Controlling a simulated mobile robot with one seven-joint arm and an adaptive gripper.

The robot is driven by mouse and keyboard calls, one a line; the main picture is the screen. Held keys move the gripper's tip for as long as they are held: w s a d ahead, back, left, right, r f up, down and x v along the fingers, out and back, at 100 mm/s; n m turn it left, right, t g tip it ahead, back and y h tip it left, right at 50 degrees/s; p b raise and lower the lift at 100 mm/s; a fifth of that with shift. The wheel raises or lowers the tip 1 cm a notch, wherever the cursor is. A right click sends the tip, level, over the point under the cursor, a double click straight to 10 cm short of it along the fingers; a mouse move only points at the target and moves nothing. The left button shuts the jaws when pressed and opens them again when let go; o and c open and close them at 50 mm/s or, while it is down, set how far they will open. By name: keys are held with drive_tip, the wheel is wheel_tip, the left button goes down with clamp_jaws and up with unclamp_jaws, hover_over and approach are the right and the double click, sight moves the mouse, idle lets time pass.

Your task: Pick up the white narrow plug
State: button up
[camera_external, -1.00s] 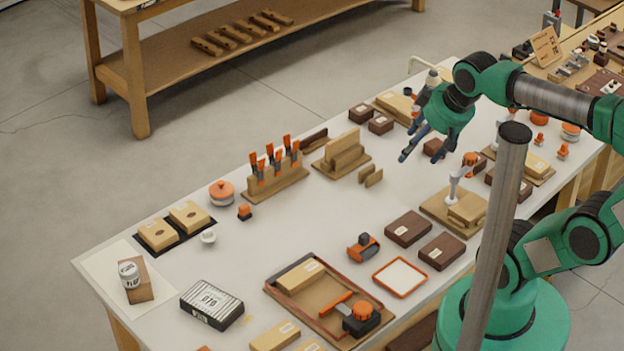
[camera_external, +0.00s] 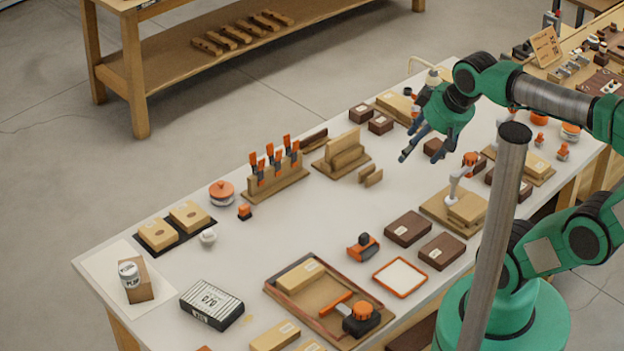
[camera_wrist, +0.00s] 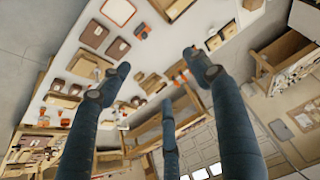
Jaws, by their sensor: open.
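A short white cylinder (camera_external: 129,273) with dark lettering stands at a brown block on the pale sheet at the table's left end. A small white rounded piece (camera_external: 208,237) sits on the white tabletop, right of the black tray with two tan blocks. I cannot tell which of these is the white narrow plug. My gripper (camera_external: 411,143) is open and empty, high over the far right part of the table, well away from both. Its spread blue fingers (camera_wrist: 158,72) fill the wrist view, where I cannot make out either white piece.
A rack of orange-handled tools (camera_external: 275,178) stands mid-table, with a small orange-topped piece (camera_external: 244,212) and an orange-lidded round jar (camera_external: 222,193) nearby. A black-and-white box (camera_external: 211,305) and a wooden tray (camera_external: 315,309) lie along the front. Bare tabletop lies mid-table.

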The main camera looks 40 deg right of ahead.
drive_tip(key=shift+c, duration=0.7)
drive_tip(key=w+a+r+g+p, duration=0.1)
drive_tip(key=w+a+r, duration=0.1)
drive_tip(key=w, duration=0.7)
drive_tip(key=w+a+r+p, duration=0.1)
drive_tip(key=w+r+p, duration=0.1)
drive_tip(key=w, duration=0.7)
drive_tip(key=w+a+f+m+g+p, duration=0.1)
drive_tip(key=w+a+f, duration=0.2)
drive_tip(key=w, duration=0.5)
drive_tip(key=w+a+f+g+p, duration=0.1)
drive_tip(key=w+a+f, duration=0.15)
drive_tip(key=w, duration=0.65)
drive_tip(key=w+a+f+g+p, duration=0.1)
drive_tip(key=w+a+f, duration=0.2)
drive_tip(key=w+f, duration=0.4)
drive_tip(key=w+a+f+p, duration=0.2)
drive_tip(key=w+a+f, duration=0.2)
drive_tip(key=w+f, duration=0.25)
drive_tip(key=w+a+f, duration=0.3)
drive_tip(key=f, duration=0.7)
drive_tip(key=w+a+f+m+g+p, duration=0.1)
drive_tip(key=w+a+f, duration=0.2)
drive_tip(key=f, duration=0.6)
drive_tip(key=shift+w+a+f+g+p, duration=0.15)
drive_tip(key=shift+a+f+g+p, duration=0.1)
drive_tip(key=shift+f+g+p, duration=0.1)
drive_tip(key=shift+f, duration=0.1)
